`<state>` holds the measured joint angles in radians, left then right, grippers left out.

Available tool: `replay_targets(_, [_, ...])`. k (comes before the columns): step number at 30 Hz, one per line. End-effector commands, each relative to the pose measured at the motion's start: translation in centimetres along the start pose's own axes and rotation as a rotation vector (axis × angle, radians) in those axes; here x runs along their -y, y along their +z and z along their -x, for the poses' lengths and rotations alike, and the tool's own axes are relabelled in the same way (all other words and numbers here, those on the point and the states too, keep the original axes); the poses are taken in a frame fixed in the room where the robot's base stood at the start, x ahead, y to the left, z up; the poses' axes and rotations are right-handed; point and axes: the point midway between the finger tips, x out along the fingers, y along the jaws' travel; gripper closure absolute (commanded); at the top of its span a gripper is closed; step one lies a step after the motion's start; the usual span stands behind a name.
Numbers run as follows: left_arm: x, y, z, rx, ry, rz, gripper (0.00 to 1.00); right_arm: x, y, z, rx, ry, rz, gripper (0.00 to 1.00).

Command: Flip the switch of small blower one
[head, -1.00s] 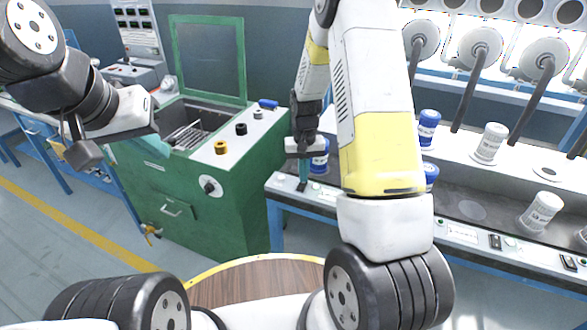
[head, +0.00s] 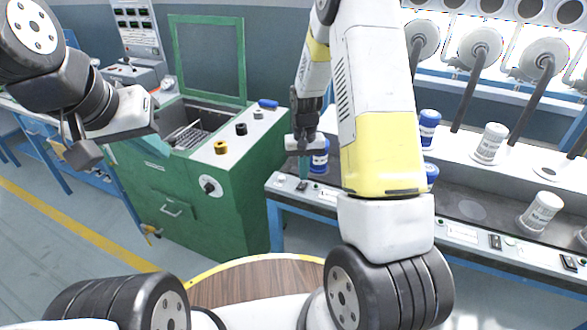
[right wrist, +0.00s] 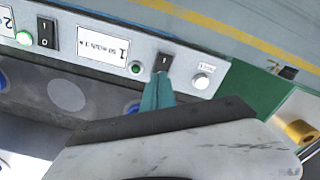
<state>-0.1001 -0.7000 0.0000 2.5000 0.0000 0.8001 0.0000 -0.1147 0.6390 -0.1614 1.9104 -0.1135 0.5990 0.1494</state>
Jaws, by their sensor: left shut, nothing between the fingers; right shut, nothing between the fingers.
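The switch of small blower one is a black rocker (right wrist: 164,60) on the pale front panel, right of the label with a large 1 in the right wrist view. Its "I" mark shows; its lower part is hidden behind my fingertips. In the head view the switch (head: 303,187) is small, just below my right gripper (head: 304,178). My right gripper's teal fingers (right wrist: 158,88) are shut and empty, right at the switch; I cannot tell whether they touch it. My left gripper (head: 150,143) is shut and empty, in front of the green cabinet, far from the switch.
A green indicator (right wrist: 135,68) and a round white button (right wrist: 203,80) flank the switch. Blower two's switch (right wrist: 47,33) is further left. A blue-and-white container (head: 319,160) stands behind my right gripper. The green cabinet (head: 240,190) is close on the left.

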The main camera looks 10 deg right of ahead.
Motion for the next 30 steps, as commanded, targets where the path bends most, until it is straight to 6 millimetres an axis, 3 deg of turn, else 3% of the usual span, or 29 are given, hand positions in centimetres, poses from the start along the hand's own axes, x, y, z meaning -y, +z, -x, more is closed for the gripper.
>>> replay_targets(18, [0.0, 0.0, 0.0, 0.0, 0.0, 0.0, 1.0, 0.0, -0.1, 4.9, -0.002, 0.0, 0.0, 1.0])
replay_targets(30, [0.0, 0.0, 0.0, 0.0, 0.0, 0.0, 1.0, 0.0, 0.0, 5.2, 0.0, 0.0, 0.0, 1.0])
